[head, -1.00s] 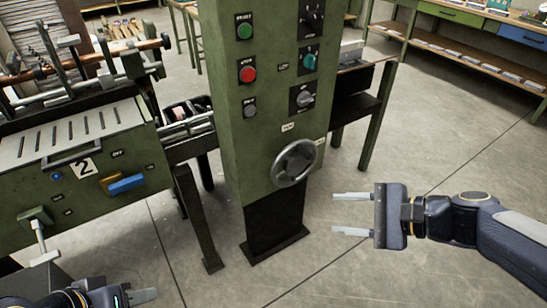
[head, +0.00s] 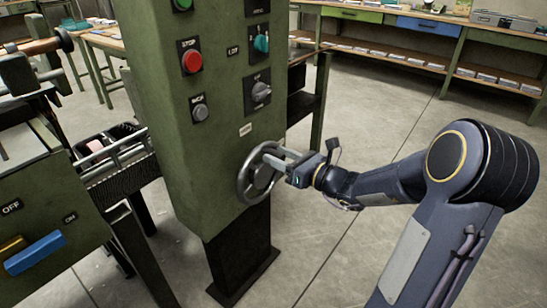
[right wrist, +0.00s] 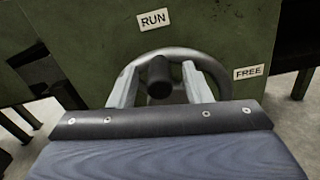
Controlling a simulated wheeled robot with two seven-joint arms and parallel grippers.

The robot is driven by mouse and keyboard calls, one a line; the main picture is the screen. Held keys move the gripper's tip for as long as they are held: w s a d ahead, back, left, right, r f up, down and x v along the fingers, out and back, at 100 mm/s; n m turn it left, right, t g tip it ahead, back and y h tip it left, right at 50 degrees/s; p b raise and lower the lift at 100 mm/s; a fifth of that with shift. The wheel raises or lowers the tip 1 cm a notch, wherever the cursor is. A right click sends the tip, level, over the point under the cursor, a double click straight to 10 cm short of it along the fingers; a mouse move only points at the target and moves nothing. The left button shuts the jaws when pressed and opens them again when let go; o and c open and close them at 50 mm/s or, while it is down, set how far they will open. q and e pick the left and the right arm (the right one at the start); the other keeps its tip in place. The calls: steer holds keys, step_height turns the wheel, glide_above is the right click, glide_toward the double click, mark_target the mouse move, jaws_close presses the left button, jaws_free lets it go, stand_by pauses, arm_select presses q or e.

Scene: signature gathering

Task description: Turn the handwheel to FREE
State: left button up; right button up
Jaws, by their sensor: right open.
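The handwheel (head: 243,184) is a grey metal ring low on the front of the green machine column (head: 215,130). In the right wrist view the handwheel rim (right wrist: 183,53) curves behind my fingers, and its dark round knob (right wrist: 160,77) stands between them. My right gripper (head: 276,157) is open at the wheel's right side, its fingers on either side of the knob. I cannot tell whether they touch it. A RUN label (right wrist: 153,19) is above the wheel and a FREE label (right wrist: 249,72) is to its right. My left gripper is out of view.
Above the wheel are a red STOP button (head: 191,62), a grey button (head: 200,112) and rotary switches (head: 261,90). A bench with a blue switch (head: 35,253) stands at the left. Open floor lies right of the column.

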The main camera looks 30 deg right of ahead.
steer(key=shift+x, duration=0.8)
jaws_close()
